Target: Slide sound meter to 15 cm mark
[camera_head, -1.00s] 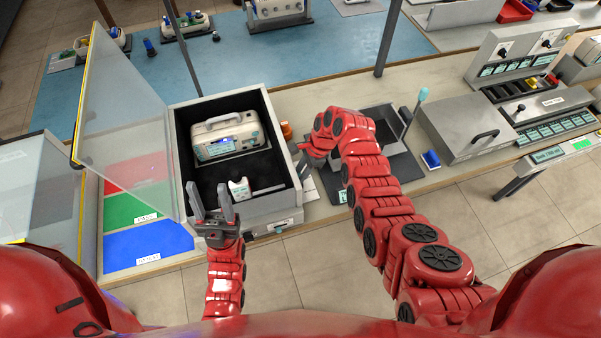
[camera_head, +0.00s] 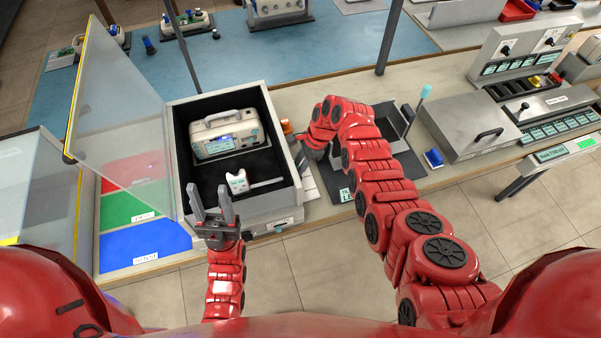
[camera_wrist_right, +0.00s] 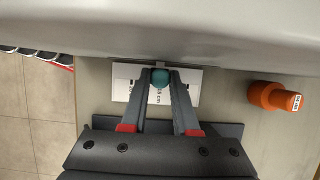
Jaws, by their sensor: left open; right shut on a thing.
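The sound meter appears to be the small white device (camera_head: 238,182) inside the black-lined open box (camera_head: 255,208), on a thin grey rod (camera_head: 268,183) running toward the box's right wall. My right gripper (camera_wrist_right: 160,79) is shut on a teal round knob (camera_wrist_right: 160,75) outside the box, above a white card (camera_wrist_right: 188,84). The card has printed marks and a "cm" label, partly hidden by the fingers; I cannot read the setting. In the head view, my right fingers are small beside the box's right wall. My left gripper (camera_head: 213,205) is open and empty near the box's front left corner.
A larger grey-white instrument (camera_head: 224,134) stands at the back of the box. The clear lid (camera_head: 120,120) stands open at left. An orange knob (camera_wrist_right: 273,97) is right of my right gripper. Red, green and blue pads (camera_head: 145,246) lie left of the box.

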